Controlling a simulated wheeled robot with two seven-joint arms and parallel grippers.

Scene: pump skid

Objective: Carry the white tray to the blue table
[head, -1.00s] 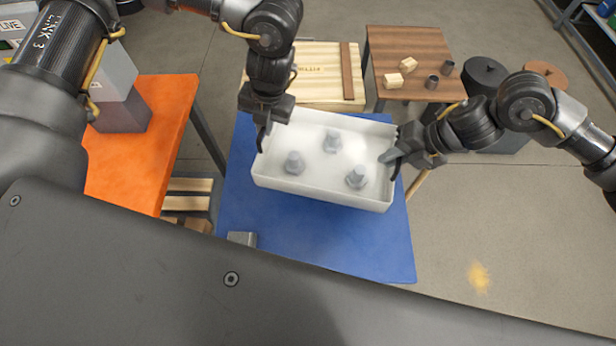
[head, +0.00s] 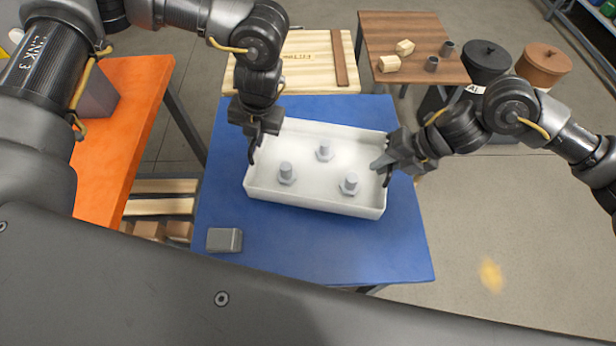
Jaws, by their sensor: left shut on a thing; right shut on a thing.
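The white tray (head: 315,203) is over the middle of the blue table (head: 285,245) in the head view, with several edges of the table showing around it. I cannot tell whether its underside touches the table. Three grey bolt-like parts stand in the tray: one at left (head: 287,172), one at the back (head: 324,150) and one at right (head: 349,184). My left gripper (head: 252,148) is shut on the tray's left end wall. My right gripper (head: 384,170) is shut on its right end wall.
A small grey metal block (head: 224,240) lies on the blue table, front left. An orange table (head: 120,150) stands at left. Black and brown bins stand at back right.

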